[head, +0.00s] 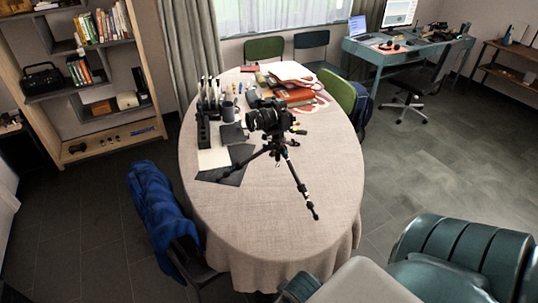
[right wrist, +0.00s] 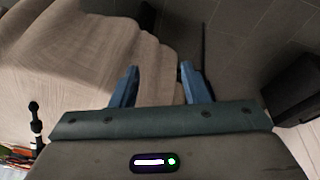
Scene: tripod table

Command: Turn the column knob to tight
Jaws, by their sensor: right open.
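A black camera (head: 268,118) sits on a small black tripod (head: 280,150) standing with its legs spread on the oval table. Small coloured parts show around the tripod's head and column, but I cannot tell which is the column knob or how it is set. A black leg with a ball foot (right wrist: 35,112) shows at the left edge of the right wrist view. My right gripper (right wrist: 158,75) is open and empty, its two blue fingers apart over the hanging tablecloth at the table's edge, away from the tripod. My left gripper is not in view.
The table (head: 235,215) has a beige cloth, bare toward the front. A chair with a blue jacket (head: 155,205) stands at left.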

